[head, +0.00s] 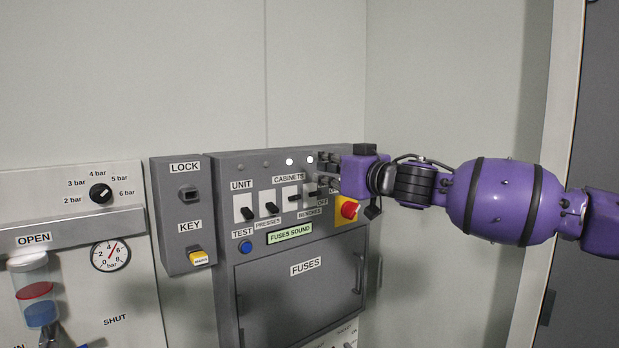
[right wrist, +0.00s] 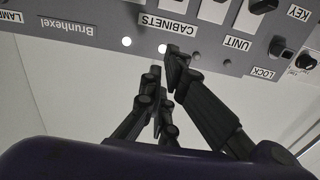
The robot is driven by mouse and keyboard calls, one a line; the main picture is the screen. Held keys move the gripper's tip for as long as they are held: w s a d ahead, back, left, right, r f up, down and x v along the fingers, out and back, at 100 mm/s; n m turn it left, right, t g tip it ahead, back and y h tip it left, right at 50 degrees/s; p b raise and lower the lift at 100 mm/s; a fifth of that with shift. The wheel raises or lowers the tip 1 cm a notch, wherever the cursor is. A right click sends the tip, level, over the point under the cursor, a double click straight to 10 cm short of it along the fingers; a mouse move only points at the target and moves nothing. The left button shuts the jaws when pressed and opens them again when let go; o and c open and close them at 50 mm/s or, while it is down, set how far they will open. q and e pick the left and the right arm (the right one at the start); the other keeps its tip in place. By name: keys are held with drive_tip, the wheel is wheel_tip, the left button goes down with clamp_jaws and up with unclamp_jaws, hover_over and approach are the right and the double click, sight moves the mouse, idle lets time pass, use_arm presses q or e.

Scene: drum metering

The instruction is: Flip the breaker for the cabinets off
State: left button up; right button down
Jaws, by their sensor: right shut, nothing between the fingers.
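The grey breaker panel (head: 225,180) carries a row of switches on white plates. The cabinets switch (head: 292,198) is the third from the left, under the CABINETS label (head: 289,178); its lever position is hard to make out. The unit switch (head: 248,213) and presses switch (head: 270,208) have levers pointing down.
Two lamps (head: 289,161) above the cabinets and benches switches are lit; the two left ones are dark. A red knob (head: 348,209) on yellow sits right of the switches. A blue TEST button (head: 245,246), fuse door (head: 300,300) and lock box (head: 180,225) are nearby.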

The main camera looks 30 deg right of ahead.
drive_tip(key=b, duration=0.5)
approach(291, 166)
drive_tip(key=w, duration=0.3)
drive_tip(key=w+b, duration=0.3)
drive_tip(key=shift+w+a, duration=0.2)
drive_tip(key=shift+a, duration=0.05)
drive_tip(key=shift+s+a, duration=0.1)
drive_tip(key=shift+s, duration=0.1)
drive_tip(key=shift+s+f+p, duration=0.2)
drive_tip(key=shift+f+p, duration=0.1)
drive_tip(key=shift+p, duration=0.05)
drive_tip(key=shift+s+d+f, duration=0.2)
drive_tip(key=shift+s+f, duration=0.15)
drive_tip(key=shift+f, duration=0.55)
drive_tip(key=shift+a+f, duration=0.1)
drive_tip(key=shift+f, duration=0.05)
use_arm(q)
drive_tip(key=s+a+f+g, duration=0.1)
drive_tip(key=s+a+f, duration=0.1)
drive_tip(key=s+f, duration=0.2)
wheel_tip(291, 166, down, 4)
drive_tip(key=shift+r+y, duration=0.15)
drive_tip(key=shift+y, duration=0.15)
use_arm(e)
drive_tip(key=shift+f, duration=0.1)
